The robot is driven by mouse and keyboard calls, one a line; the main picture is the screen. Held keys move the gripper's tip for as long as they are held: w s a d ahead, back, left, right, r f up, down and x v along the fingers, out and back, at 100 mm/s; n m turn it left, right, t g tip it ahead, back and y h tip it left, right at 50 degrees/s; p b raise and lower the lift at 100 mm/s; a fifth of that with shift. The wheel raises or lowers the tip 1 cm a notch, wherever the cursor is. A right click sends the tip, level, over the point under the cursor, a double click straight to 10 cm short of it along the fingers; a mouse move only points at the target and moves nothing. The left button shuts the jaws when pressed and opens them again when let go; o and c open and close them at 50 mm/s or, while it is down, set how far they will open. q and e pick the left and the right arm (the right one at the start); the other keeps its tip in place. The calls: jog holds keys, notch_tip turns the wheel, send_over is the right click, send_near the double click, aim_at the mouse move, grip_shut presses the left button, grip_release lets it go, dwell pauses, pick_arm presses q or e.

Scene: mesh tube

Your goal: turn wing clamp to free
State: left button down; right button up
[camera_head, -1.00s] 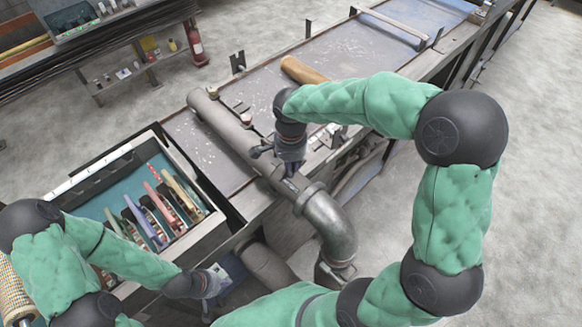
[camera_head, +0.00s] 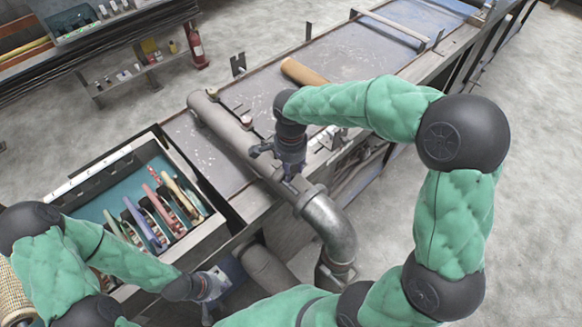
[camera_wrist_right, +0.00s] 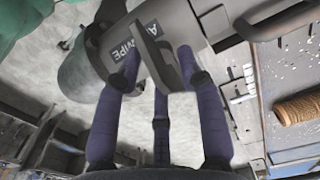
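A long grey pipe (camera_head: 225,130) lies across the near part of the bench and ends in a metal elbow (camera_head: 330,225) that bends downward. My right gripper (camera_head: 284,180) is over the pipe, just short of the elbow. In the right wrist view, its purple fingers (camera_wrist_right: 160,75) reach up around a grey wing-like part (camera_wrist_right: 152,48) with lettering on its side. I cannot tell whether they are pressed on it. In the head view, this part is mostly hidden by the gripper. My left gripper (camera_head: 218,281) is low beside the drawer's near corner, and its finger state is unclear.
An open drawer (camera_head: 160,134) with several coloured-handled tools stands left of the pipe. A brown roll (camera_head: 303,71) lies on the bench top (camera_head: 350,50). A red extinguisher (camera_head: 196,45) stands by the far shelf. The floor to the right is clear.

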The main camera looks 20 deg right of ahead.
aim_at(291, 168)
notch_tip(291, 168, up, 12)
dwell(0.7)
dwell(0.4)
